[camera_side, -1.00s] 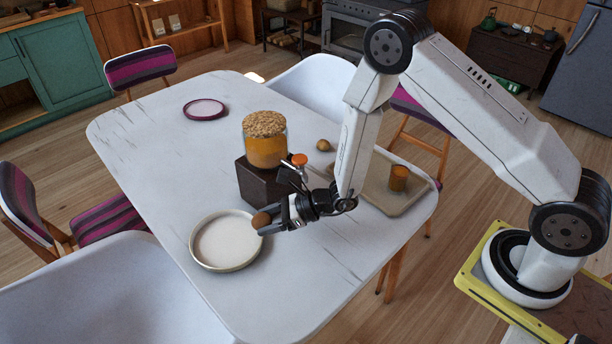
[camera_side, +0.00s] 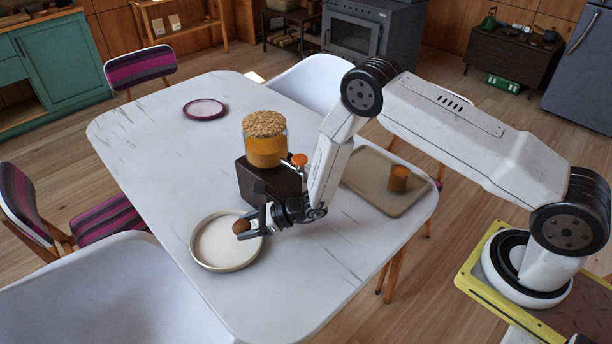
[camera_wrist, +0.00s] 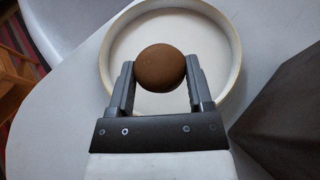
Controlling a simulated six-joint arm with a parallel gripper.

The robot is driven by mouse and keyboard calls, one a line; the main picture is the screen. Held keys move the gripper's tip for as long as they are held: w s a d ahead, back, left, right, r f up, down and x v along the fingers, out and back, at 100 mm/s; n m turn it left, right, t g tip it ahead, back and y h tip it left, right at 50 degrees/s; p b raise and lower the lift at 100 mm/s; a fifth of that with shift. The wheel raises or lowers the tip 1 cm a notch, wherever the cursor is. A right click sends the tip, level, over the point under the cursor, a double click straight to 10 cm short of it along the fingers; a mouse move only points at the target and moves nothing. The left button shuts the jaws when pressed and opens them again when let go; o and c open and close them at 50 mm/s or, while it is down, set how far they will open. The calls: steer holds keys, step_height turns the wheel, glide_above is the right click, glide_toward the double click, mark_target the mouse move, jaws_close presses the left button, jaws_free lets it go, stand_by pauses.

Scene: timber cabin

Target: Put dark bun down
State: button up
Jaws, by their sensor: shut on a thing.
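The dark bun (camera_side: 241,227) is a small brown ball held between the fingertips of my gripper (camera_side: 251,226). My gripper is shut on it. In the wrist view the bun (camera_wrist: 161,68) sits between the two fingers, with a round cream plate (camera_wrist: 236,84) behind it. In the side view the bun shows over the right part of the cream plate (camera_side: 203,263), which has a raised rim. I cannot tell exactly how high the bun is above the plate.
A dark block (camera_side: 262,187) bearing a jar of orange stuff (camera_side: 266,150) stands close behind my gripper. A purple-rimmed plate (camera_side: 205,117) is at the far left.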

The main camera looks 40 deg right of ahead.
steer(key=shift+w+a+f, duration=0.1)
steer(key=shift+w+f, duration=0.15)
steer(key=shift+f, duration=1.6)
steer(key=o, duration=1.2)
steer(key=shift+f, duration=0.1)
steer(key=shift+o, duration=0.2)
steer(key=v, duration=1.2)
steer(key=shift+r, duration=0.2)
